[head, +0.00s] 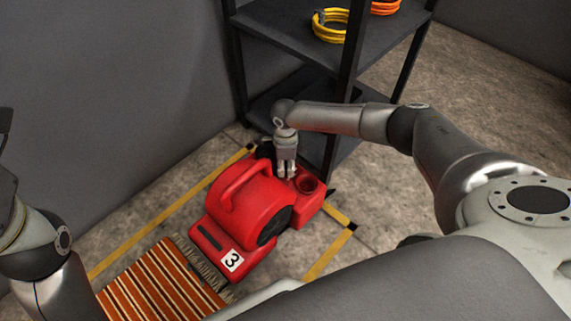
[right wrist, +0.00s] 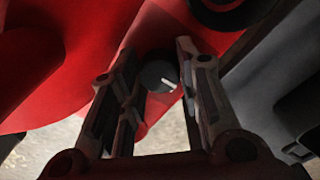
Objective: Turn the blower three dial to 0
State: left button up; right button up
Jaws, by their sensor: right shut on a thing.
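The red blower (head: 237,205) with a white number 3 label stands on the floor. Its dial (right wrist: 158,75) is a small dark round knob with a short white mark, seen in the right wrist view. My right gripper (head: 286,175) points down at the blower's back part, beside the round red opening. In the right wrist view my right gripper (right wrist: 160,82) has one finger on each side of the dial and is shut on it. The dial's scale cannot be read, and in the head view the fingers hide the dial. My left gripper is out of view.
A striped orange rug (head: 160,288) with fringe lies in front of the blower. Yellow floor tape (head: 328,252) runs around it. A dark shelf rack (head: 345,75) with coiled yellow hose (head: 331,26) stands close behind my right gripper. A grey wall rises at left.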

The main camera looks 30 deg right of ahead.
aim_at(286, 166)
dwell(0.3)
jog(key=o, duration=0.8)
jog(key=shift+c, duration=0.2)
notch_tip(286, 166, up, 12)
dwell(0.3)
